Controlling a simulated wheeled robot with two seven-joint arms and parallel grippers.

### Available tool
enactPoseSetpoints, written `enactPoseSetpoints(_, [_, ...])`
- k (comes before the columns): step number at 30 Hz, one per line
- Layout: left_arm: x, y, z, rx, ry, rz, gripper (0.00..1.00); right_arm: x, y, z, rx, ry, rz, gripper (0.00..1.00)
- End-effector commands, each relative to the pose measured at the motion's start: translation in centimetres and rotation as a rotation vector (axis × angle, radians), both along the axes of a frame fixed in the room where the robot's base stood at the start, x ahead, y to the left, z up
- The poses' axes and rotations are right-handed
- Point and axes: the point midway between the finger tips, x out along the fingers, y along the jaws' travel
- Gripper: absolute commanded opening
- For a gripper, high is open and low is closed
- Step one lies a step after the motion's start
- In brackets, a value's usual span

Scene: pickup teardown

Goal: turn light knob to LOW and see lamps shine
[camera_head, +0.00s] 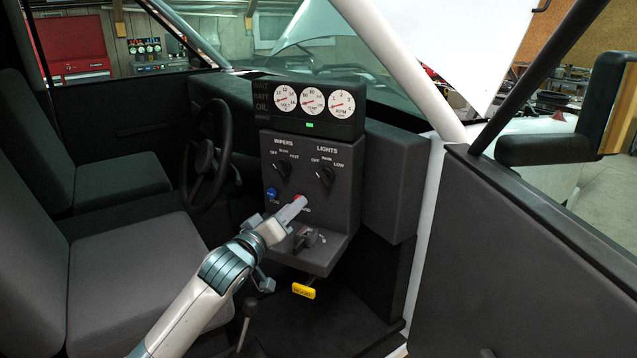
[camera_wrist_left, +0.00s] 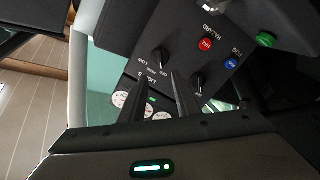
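The light knob (camera_head: 325,176) is a black knob on the dark dash panel, under the LIGHTS label. Its pointer appears to lean towards OFF. My left gripper (camera_head: 299,204) reaches in from the lower left, low in front of the panel, overlapping the red hazard button (camera_head: 298,198) in the head view. In the left wrist view, which is turned over, the two dark fingers (camera_wrist_left: 163,76) stand apart with nothing between them, and the light knob (camera_wrist_left: 160,57) shows just beyond the fingertips. I see no contact with it. The lamps are not in view. My right gripper is not in view.
The wiper knob (camera_head: 284,168) sits left of the light knob, above a blue fog button (camera_head: 271,193). Gauges (camera_head: 312,100) are above. A ledge with a lever (camera_head: 307,238) and a yellow handle (camera_head: 303,291) are below. The steering wheel (camera_head: 207,155) stands left.

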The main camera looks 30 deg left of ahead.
Motion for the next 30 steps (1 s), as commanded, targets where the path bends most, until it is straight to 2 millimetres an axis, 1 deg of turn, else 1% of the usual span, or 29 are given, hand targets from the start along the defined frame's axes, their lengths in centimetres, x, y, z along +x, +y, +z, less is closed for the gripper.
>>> enactPoseSetpoints(1, [0.8,0.1,0.3,0.000,0.000,0.001,0.30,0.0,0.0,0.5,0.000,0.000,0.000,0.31])
enactPoseSetpoints(12, [7.1,1.0,0.4,0.001,-0.001,0.001,0.30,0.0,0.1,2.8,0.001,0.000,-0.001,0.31])
enactPoseSetpoints(21, [11.8,1.6,0.3,0.000,0.001,0.001,0.30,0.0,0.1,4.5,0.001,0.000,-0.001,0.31])
enactPoseSetpoints(27, [13.9,1.8,0.2,0.000,0.001,0.001,0.30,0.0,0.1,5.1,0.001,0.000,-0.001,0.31])
enactPoseSetpoints(30, [14.4,1.9,0.1,0.001,0.000,0.000,0.30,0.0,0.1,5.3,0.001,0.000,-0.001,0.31])
